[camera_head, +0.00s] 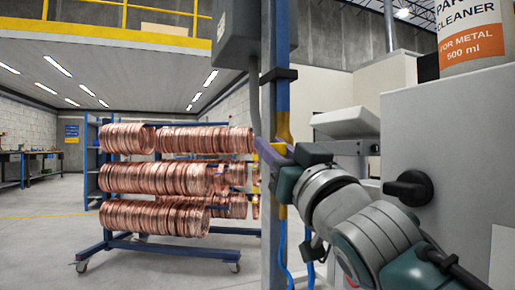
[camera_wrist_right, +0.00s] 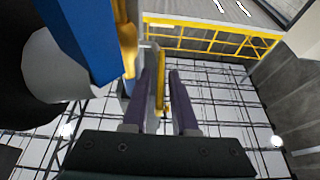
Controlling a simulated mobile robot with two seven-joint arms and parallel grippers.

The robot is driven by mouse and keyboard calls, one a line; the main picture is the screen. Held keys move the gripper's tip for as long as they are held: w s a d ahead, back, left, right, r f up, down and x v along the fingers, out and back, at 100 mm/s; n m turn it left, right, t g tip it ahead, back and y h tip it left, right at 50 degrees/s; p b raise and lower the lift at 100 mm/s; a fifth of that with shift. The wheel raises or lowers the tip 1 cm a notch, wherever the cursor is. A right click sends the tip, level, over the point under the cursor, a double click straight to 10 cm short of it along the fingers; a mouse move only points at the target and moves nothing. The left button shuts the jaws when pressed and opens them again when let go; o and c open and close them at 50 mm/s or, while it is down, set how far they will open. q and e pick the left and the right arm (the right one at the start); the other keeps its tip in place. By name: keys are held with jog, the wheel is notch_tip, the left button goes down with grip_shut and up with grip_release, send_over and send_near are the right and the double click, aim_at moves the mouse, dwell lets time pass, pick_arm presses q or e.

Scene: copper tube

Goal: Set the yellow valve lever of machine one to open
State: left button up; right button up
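The yellow valve lever (camera_head: 283,126) shows as a narrow yellow piece against the blue post, just above my right gripper (camera_head: 268,150). The gripper's purple fingers reach left across the post at the lever's height. In the right wrist view, the two fingers of my right gripper (camera_wrist_right: 163,74) stand apart. A thin yellow strip, seemingly the lever (camera_wrist_right: 161,90), shows in the gap between them. I cannot tell whether either finger touches it. More yellow valve body (camera_wrist_right: 127,45) sits beside the blue post, left of the fingers. My left gripper is in neither view.
The blue post (camera_head: 273,215) stands close to the right gripper, with a grey box (camera_head: 238,35) above. A grey cabinet with a black knob (camera_head: 408,188) and a cleaner bottle (camera_head: 472,35) is at right. A rack of copper coils (camera_head: 165,180) stands behind left.

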grip_shut()
dwell(1.1)
